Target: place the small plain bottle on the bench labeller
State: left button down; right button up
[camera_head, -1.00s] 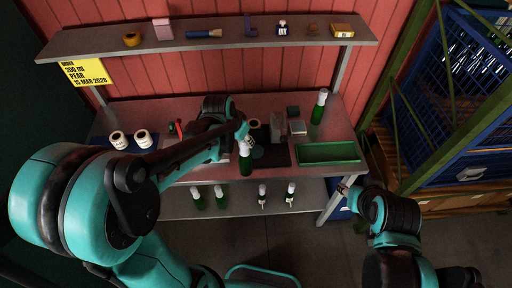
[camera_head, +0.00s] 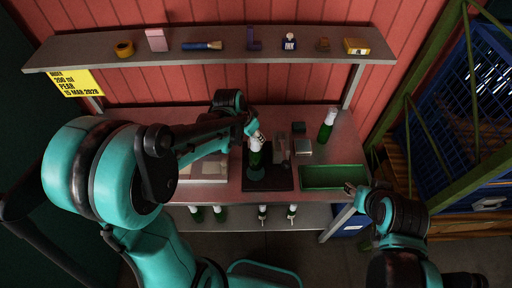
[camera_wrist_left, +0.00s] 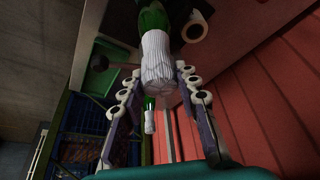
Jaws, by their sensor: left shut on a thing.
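My left gripper (camera_head: 254,137) is shut on the white foil neck of a small green bottle (camera_head: 256,159). The bottle is upright or nearly so, over the black base of the bench labeller (camera_head: 281,183), close to its round disc (camera_head: 255,174). I cannot tell whether it touches. In the left wrist view the white neck (camera_wrist_left: 157,62) lies between the fingers, with the green glass (camera_wrist_left: 153,20) beyond. The labeller's grey upright (camera_head: 284,143) stands just right of the bottle. My right gripper (camera_head: 351,188) is off the bench's front right; its fingers are too small to read.
Another white-necked green bottle (camera_head: 327,125) stands at the bench's back right. A green tray (camera_head: 335,186) lies right of the labeller. Several bottles (camera_head: 220,213) stand on the lower shelf. An upper shelf (camera_head: 220,60) with small items and a yellow label sign (camera_head: 76,83) overhangs the back.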

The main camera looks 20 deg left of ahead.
aim_at(256, 152)
pick_arm(q)
notch_tip(256, 152, down, 5)
jog(key=shift+w, duration=0.15)
jog(key=shift+f+b, duration=0.1)
jog(key=shift+b, duration=0.3)
jog(key=c, duration=1.1)
grip_release()
